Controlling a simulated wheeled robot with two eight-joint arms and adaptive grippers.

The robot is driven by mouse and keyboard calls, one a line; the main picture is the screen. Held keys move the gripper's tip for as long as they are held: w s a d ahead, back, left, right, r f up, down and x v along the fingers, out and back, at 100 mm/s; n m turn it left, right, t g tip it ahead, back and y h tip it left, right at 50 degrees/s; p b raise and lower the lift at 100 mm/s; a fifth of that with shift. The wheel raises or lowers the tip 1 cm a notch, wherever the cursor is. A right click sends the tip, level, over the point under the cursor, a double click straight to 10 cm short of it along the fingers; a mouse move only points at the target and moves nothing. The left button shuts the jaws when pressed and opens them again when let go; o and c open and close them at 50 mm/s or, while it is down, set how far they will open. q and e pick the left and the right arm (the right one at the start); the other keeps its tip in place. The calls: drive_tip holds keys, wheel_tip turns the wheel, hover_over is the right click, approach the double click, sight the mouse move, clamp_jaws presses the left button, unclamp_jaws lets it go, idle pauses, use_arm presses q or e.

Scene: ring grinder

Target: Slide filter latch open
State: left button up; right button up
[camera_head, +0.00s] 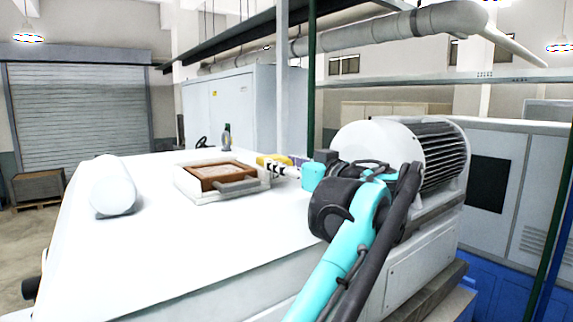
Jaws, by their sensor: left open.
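A low white frame (230,192) with a brown panel (215,173) sits on the white machine top. A grey bar (238,187) lies along the panel's near right edge. It may be the filter latch, but the picture is too small to tell. My left gripper (272,169) is at the right side of this frame, close to its far right corner. It is small in view and its fingers look apart. I cannot tell whether it touches the frame. A yellow part (274,160) shows just behind it. My right gripper is not in view.
A large ribbed motor (436,150) is to the right, just behind my left arm. A black handwheel (201,142) is at the back. The near part of the white top is clear.

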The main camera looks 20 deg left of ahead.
use_arm(q)
drive_tip(key=v, duration=1.2)
